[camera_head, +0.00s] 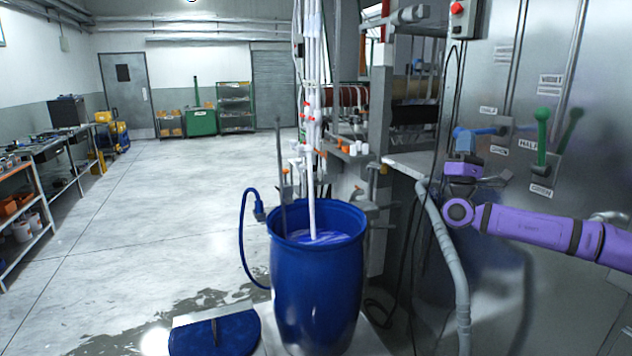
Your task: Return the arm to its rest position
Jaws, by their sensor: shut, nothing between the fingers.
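My purple arm reaches in from the right edge in front of the metal machine panel (590,120). The blue lever lies roughly level, pointing left. The green lever stands upright above its label. I cannot tell how far the gripper is from the panel, but it looks apart from both levers.
A blue drum (317,290) with blue liquid and white pipes stands in the middle. Its blue lid (214,338) lies on the floor beside it. A grey hose (445,250) hangs below my wrist. A red button box (464,18) is above. The floor at left is open.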

